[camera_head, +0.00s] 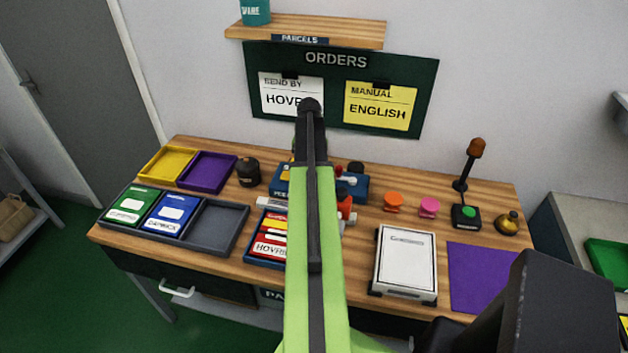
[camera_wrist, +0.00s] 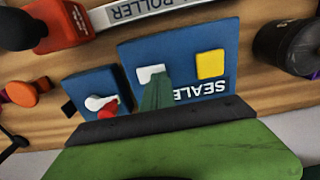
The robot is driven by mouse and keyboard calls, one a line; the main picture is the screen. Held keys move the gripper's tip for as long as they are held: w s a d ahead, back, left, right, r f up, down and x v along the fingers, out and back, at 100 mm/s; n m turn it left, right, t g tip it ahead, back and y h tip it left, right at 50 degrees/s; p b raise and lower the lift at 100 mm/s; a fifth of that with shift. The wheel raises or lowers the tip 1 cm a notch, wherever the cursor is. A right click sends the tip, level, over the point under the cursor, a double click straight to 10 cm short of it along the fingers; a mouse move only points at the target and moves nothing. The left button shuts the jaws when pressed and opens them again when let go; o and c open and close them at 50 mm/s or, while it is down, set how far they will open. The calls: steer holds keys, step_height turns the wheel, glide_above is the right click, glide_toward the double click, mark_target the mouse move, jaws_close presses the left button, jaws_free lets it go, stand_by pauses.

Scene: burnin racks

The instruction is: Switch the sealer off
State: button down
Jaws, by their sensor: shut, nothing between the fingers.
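The sealer (camera_wrist: 185,52) is a blue panel with upside-down "SEALER" lettering in the wrist view. It has a white switch (camera_wrist: 150,73) and a yellow square button (camera_wrist: 211,64). My gripper (camera_wrist: 156,93) is shut and empty, its narrow green tip right at the lower edge of the white switch. I cannot tell whether they touch, and the tip hides part of the switch and lettering. In the head view the sealer (camera_head: 280,183) is mostly hidden behind my green arm, and my gripper is hidden too.
A smaller blue box (camera_wrist: 85,88) with a white-and-red lever sits beside the sealer. A red-ended roller (camera_wrist: 68,22) and a dark round pot (camera_wrist: 285,45) are close by.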

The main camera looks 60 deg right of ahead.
steer(key=shift+f+b, duration=0.95)
stand_by(0.6)
steer(key=shift+r, duration=0.1)
step_height(320, 180, up, 7)
steer(key=p, duration=0.7)
